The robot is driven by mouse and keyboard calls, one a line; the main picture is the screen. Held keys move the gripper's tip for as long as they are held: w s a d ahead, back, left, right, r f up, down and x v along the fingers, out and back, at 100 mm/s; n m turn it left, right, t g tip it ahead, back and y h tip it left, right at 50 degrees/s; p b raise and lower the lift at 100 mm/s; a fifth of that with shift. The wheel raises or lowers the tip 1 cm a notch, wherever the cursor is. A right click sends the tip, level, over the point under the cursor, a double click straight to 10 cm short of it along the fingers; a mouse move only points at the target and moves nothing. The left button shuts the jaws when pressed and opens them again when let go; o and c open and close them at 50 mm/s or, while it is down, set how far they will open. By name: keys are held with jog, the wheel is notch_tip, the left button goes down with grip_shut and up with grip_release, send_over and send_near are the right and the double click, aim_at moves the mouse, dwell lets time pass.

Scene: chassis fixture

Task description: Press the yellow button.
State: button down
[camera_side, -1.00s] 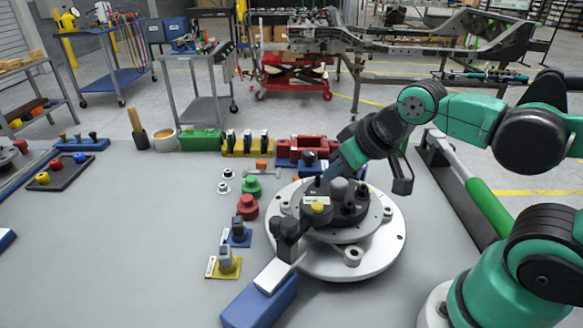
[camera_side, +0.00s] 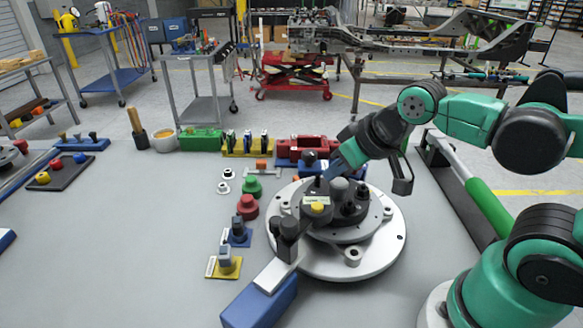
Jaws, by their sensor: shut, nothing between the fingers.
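A yellow button (camera_side: 317,208) sits on the front of a dark grey housing on the round metal fixture (camera_side: 385,245), below a small pale label. My gripper (camera_side: 319,181) comes in from the upper right, with its narrow blue-grey tip pointing down and left. The tip is just above the housing's top, behind the yellow button in this view. It looks apart from the button; whether it touches the housing cannot be told. The fingers are closed and hold nothing. Another yellow knob (camera_side: 42,177) is on a dark tray at far left.
Grey and black knobs stand close beside the button on the fixture. A blue block (camera_side: 260,303) with a pale bar reaches its front left. Red (camera_side: 248,206) and green (camera_side: 252,186) knobs stand to the left. A red block (camera_side: 305,149) is behind. The table's left-middle is clear.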

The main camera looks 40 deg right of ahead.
aim_at(323, 210)
dwell(0.4)
jog(key=a+r+y, duration=0.2)
jog(key=r+y, duration=0.1)
jog(key=r, duration=0.1)
jog(key=s+a+r+n+g+y, duration=0.1)
jog(key=a+r+y, duration=0.1)
jog(key=r+y, duration=0.2)
jog(key=shift+s+a+r, duration=0.3)
jog(key=shift+r, duration=0.4)
jog(key=shift+f, duration=4.45)
jog(key=shift+f, duration=0.1)
jog(key=shift+f, duration=0.35)
